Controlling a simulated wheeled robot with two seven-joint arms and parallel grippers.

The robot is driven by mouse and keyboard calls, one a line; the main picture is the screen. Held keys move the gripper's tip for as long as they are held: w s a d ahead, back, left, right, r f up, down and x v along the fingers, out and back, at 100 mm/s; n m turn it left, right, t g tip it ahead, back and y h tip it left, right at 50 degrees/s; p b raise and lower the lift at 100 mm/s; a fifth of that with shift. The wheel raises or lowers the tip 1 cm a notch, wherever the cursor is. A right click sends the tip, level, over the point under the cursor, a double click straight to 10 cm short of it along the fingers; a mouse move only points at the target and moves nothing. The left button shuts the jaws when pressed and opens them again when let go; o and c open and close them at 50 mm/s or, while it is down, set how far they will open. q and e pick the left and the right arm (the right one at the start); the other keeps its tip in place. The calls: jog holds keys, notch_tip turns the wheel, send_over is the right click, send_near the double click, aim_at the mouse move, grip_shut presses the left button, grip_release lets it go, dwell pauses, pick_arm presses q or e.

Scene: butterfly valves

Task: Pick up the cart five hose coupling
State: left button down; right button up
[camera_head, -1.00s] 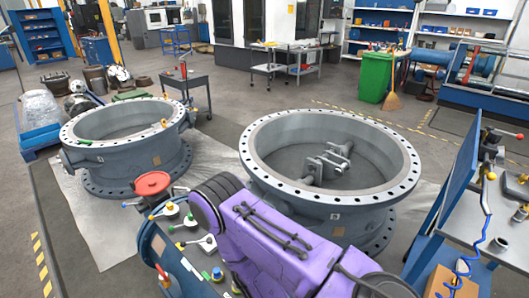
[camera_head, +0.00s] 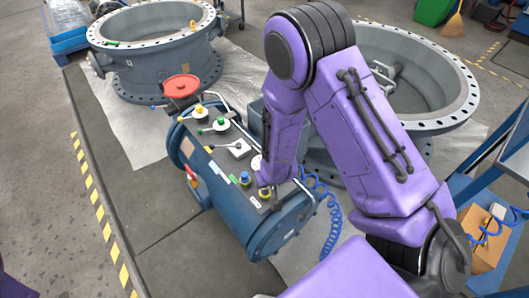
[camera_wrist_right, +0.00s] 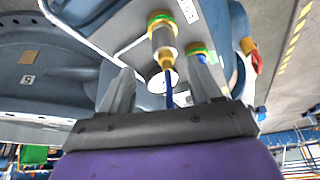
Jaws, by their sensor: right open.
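My right gripper (camera_wrist_right: 162,68) is open. In the right wrist view, a metal hose coupling (camera_wrist_right: 163,42) with a brass end and green-yellow ring shows between its fingers, with a blue hose (camera_wrist_right: 169,90) at its end. A second coupling (camera_wrist_right: 196,52) is beside the right finger. I cannot tell which is number five, nor whether the fingers touch it.
Large grey flanged valve bodies stand behind at left (camera_head: 160,62) and right (camera_head: 440,122). A coiled blue hose (camera_head: 333,220) hangs by the cart. Floor left of the cart is clear.

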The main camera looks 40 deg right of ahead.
jog(key=x, duration=0.5)
jog(key=shift+w+a+f, duration=0.2)
jog(key=shift+a, duration=0.15)
jog(key=c, duration=1)
jog(key=shift+r, duration=0.2)
